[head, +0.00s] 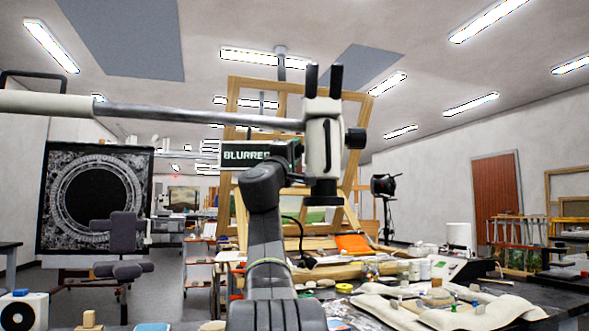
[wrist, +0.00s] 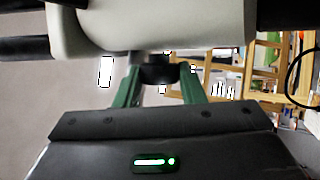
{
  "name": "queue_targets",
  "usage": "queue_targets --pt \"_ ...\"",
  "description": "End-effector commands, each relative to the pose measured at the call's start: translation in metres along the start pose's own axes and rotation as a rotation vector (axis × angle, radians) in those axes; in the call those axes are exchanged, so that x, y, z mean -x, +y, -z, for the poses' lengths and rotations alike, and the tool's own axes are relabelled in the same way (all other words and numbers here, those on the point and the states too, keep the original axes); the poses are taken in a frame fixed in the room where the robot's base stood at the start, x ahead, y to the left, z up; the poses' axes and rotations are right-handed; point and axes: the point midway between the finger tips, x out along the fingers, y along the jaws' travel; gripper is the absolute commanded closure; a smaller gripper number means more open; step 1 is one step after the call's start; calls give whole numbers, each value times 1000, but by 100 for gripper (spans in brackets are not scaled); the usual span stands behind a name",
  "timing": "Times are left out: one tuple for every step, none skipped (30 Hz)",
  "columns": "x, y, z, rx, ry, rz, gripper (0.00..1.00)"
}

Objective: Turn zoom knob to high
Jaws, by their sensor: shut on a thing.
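The microscope head (head: 323,142) is cream with two dark eyepieces on top and hangs from a boom. A dark knob (head: 355,138) sticks out on its right side. My gripper (head: 303,160) is at its left side, partly hidden behind my arm. In the wrist view, the two green fingers of my gripper (wrist: 160,80) are shut on a dark round knob (wrist: 159,70) under the cream body (wrist: 150,25). Which marking the knob points to cannot be seen. A small screen (head: 246,155) left of the microscope reads "BLURRED".
A pale and metal boom (head: 190,113) runs in from the left. A wooden easel frame (head: 232,110) stands behind the microscope. The cluttered worktable (head: 560,290) at the right holds jars and pale cushions (head: 450,312). A black-and-white round-patterned panel (head: 60,165) stands at the left.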

Motion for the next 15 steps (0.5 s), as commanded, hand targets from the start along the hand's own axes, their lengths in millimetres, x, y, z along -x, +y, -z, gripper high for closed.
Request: queue_targets --pt "3 -9 -1 -7 -2 -22 87" --pt "3 -10 -1 -14 -3 -35 87" --pt "3 -10 -1 -22 -5 -55 87" --pt "3 -10 -1 -28 -6 -70 87" --pt "2 -10 -1 -35 -7 -84 87" --pt "2 -10 -1 -42 -9 -105 87" --pt "2 -10 -1 -49 -10 -119 87" --pt "2 -10 0 -55 -11 -134 87" --pt "2 -10 0 -63 -12 -152 87" --pt "1 -10 0 -69 -13 -166 87" --pt "1 -10 0 -74 -14 -179 87" --pt "1 -9 0 -82 -15 -196 87" --pt "0 -9 0 -87 -16 -208 87" --pt "0 -10 1 -93 -17 -219 87" --pt "0 -9 1 -98 -18 -235 87"
